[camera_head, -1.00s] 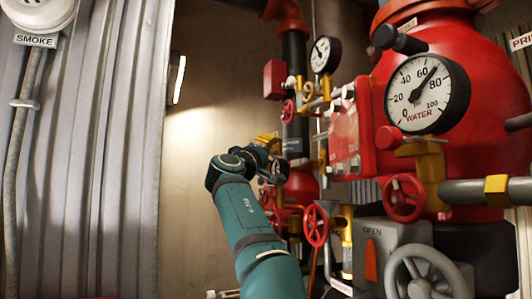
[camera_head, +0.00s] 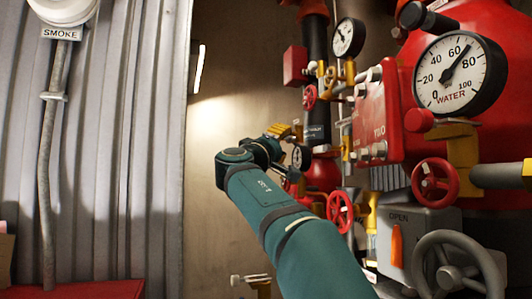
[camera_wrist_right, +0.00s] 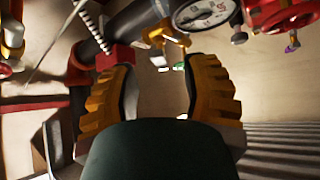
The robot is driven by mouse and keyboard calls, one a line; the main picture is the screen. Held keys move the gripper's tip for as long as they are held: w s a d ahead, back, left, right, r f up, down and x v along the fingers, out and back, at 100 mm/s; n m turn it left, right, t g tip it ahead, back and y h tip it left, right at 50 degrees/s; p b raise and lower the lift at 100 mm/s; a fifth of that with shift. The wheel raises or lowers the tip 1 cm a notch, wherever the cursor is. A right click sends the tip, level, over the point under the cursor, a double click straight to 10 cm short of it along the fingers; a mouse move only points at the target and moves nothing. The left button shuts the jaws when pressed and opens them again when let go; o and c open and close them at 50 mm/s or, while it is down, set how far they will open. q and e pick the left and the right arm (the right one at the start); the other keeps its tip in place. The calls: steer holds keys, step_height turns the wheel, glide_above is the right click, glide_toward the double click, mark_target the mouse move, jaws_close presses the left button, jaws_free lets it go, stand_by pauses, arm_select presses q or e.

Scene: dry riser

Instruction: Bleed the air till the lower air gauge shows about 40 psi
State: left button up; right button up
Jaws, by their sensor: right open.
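My right gripper (camera_head: 287,131), with yellow finger pads, is up beside this gauge. In the right wrist view my right gripper (camera_wrist_right: 155,75) is open, with nothing between its fingers. Yellow fittings (camera_wrist_right: 165,36) show beyond the fingertips, and a white-dialled gauge (camera_wrist_right: 203,12) is cut off at the top. I cannot tell which part is the bleed valve. My left gripper is not in view.
A higher small gauge (camera_head: 349,38) and a large WATER gauge (camera_head: 461,74), near 70, are on the red equipment. Red handwheels (camera_head: 340,212) (camera_head: 435,183) and a grey handwheel (camera_head: 459,270) stick out at right. A corrugated wall (camera_head: 130,150) fills the left.

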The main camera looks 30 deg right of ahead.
steer(key=v, duration=0.7)
steer(key=shift+a, duration=0.25)
steer(key=shift+s, duration=0.15)
